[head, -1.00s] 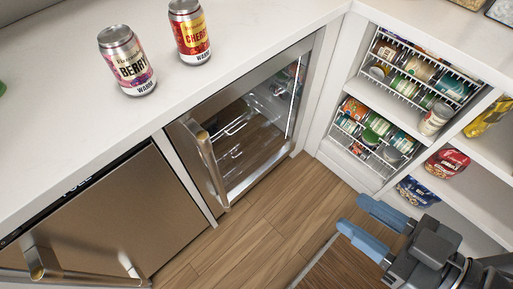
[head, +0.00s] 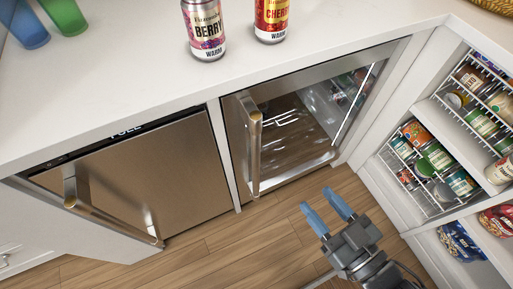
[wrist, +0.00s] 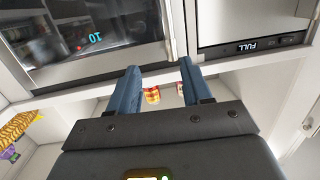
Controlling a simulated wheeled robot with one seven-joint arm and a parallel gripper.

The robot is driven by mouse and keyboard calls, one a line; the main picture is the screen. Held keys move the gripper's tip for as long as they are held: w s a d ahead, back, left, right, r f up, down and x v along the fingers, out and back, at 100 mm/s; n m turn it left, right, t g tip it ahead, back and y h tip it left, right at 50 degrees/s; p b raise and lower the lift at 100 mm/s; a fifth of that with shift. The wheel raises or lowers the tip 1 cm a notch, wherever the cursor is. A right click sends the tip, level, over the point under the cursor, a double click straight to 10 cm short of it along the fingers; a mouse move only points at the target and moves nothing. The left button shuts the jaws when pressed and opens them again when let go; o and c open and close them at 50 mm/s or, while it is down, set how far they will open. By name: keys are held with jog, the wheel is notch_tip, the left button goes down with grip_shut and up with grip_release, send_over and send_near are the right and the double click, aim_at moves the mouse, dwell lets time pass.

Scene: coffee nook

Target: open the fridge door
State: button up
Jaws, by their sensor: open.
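The fridge (head: 300,125) is the steel-framed, glass-fronted unit under the counter, right of the middle in the head view. Its door appears shut, and shelves and reflections show in the glass. A vertical bar handle (head: 253,150) runs along the door's left side. In the wrist view the scene is upside down, and the fridge's glass (wrist: 95,35) with a lit display fills the upper left. My gripper (head: 325,204) is open and empty, in front of and to the right of the handle, apart from it. Its blue fingers also show in the wrist view (wrist: 157,80).
A steel-fronted appliance (head: 150,180) with its own bar handle stands left of the fridge. A berry can (head: 204,30) and a cherry can (head: 271,18) stand on the counter (head: 120,75) above. Stocked shelves (head: 435,160) flank the right. The wooden floor (head: 240,245) in front is clear.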

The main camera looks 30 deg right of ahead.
jog(key=n+y+b, duration=0.1)
jog(key=y+b, duration=0.1)
send_near(259, 150)
jog(key=x, duration=0.3)
jog(key=shift+t, duration=0.4)
jog(key=shift+x, duration=4.15)
jog(key=shift+f, duration=0.2)
jog(key=shift+c, duration=0.3)
grip_shut()
